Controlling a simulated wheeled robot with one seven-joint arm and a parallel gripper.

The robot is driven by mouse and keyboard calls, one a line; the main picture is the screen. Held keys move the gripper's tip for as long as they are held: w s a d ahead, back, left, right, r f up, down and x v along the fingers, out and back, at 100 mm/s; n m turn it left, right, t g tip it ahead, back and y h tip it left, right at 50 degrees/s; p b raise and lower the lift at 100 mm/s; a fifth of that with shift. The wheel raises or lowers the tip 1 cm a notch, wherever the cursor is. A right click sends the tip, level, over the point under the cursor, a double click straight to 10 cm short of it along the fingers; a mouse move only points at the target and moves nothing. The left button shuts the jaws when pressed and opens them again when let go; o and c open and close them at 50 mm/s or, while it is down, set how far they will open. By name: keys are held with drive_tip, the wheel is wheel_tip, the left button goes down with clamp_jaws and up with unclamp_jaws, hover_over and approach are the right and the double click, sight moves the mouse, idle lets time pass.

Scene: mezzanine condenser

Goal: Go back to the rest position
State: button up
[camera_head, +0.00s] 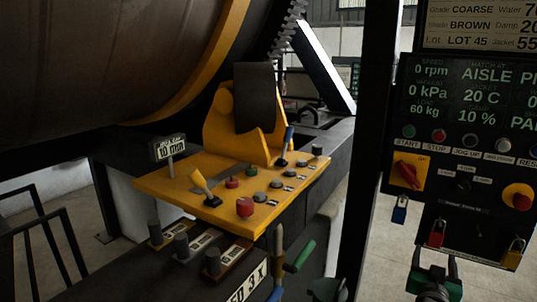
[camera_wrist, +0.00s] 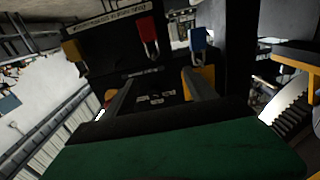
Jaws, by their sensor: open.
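My gripper (camera_head: 434,264) shows at the bottom right of the head view, a green and black body with short dark fingers. It is in front of and below the dark control panel (camera_head: 460,185). In the wrist view my gripper (camera_wrist: 158,85) shows two grey fingers spread apart over a green body, with nothing held between them. The padlocks are red (camera_wrist: 147,32), blue (camera_wrist: 198,40) and yellow (camera_wrist: 72,51). No contact between gripper and panel shows.
A yellow console (camera_head: 225,190) with buttons and levers stands left of my gripper, under a large drum (camera_head: 110,60). A dark post (camera_head: 367,130) rises between console and panel. Black railings (camera_head: 45,230) are at the far left. Pale floor (camera_head: 360,265) shows below the panel.

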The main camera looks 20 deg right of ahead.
drive_tip(key=s+a+f+g+y, duration=0.2)
drive_tip(key=a+f+y, duration=0.15)
drive_tip(key=f, duration=0.55)
drive_tip(key=s+a+f+g+y, duration=0.2)
drive_tip(key=a+f+g+y, duration=0.15)
drive_tip(key=f, duration=0.55)
drive_tip(key=s+a+f+m+g+y, duration=0.1)
drive_tip(key=s+a+f+g+y, duration=0.3)
drive_tip(key=s+a, duration=0.6)
drive_tip(key=w+a+r+n+y, duration=0.1)
drive_tip(key=w+a+r+n, duration=0.2)
drive_tip(key=a, duration=0.6)
drive_tip(key=w+a+r+n+t, duration=0.1)
drive_tip(key=w+a+r+n, duration=0.2)
drive_tip(key=a+r, duration=0.3)
drive_tip(key=w+a+r+n+y, duration=0.1)
drive_tip(key=w+a+r+n, duration=0.3)
drive_tip(key=a, duration=0.7)
drive_tip(key=shift+a+r+n+y, duration=0.3)
drive_tip(key=shift+r+n, duration=0.2)
drive_tip(key=shift+r, duration=0.35)
